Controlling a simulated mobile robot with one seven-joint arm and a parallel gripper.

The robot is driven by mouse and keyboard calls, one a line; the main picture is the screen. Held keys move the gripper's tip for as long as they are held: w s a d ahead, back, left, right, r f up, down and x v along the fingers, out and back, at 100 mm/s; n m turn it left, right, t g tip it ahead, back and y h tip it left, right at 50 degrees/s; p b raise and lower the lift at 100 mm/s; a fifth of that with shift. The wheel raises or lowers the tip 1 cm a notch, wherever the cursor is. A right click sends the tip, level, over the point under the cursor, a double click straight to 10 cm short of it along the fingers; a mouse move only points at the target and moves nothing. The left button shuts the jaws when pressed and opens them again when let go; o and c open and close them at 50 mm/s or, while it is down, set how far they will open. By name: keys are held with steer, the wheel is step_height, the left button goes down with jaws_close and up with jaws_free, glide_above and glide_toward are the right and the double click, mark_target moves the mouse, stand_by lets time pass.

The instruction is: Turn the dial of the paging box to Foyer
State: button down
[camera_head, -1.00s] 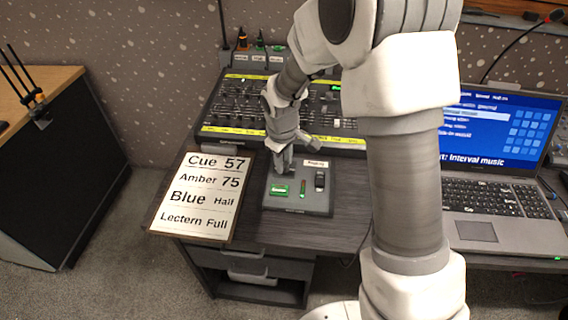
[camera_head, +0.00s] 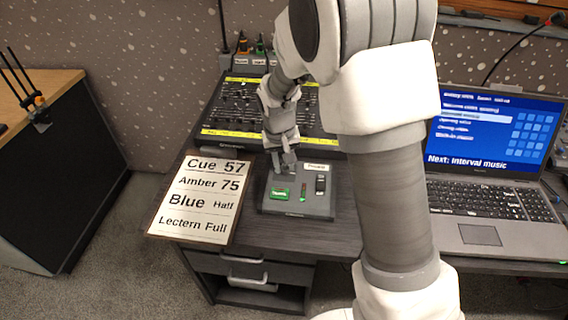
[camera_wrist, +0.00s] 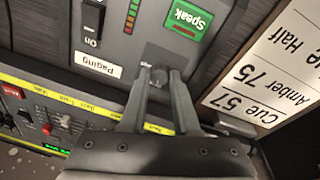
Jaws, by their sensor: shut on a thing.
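The paging box (camera_head: 318,207) is a grey box at the front of the desk, with a "Paging" label, a green Speak button (camera_head: 281,194), a small level light strip and a black On switch (camera_head: 320,184). My gripper (camera_head: 284,168) points down at its upper left. In the wrist view my gripper (camera_wrist: 158,78) is shut on the dark round dial (camera_wrist: 159,74), one finger on each side. The fingers cover much of the dial; its pointer and position names cannot be read.
The lighting fader desk (camera_head: 222,132) stands behind the box. A cue card (camera_head: 164,226) lies to its left, reading Cue 57, Amber 75, Blue Half, Lectern Full. An open laptop (camera_head: 480,232) is at the right. Bare desk (camera_head: 320,237) lies in front.

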mark_target(280, 182)
stand_by(0.3)
steer(key=c, duration=0.7)
jaws_free()
steer(key=shift+o, duration=0.2)
step_height(280, 182, up, 17)
steer(key=s+a+p, duration=0.1)
steer(key=s+p, duration=0.2)
steer(key=shift+a, duration=0.2)
steer(key=shift+r, duration=0.1)
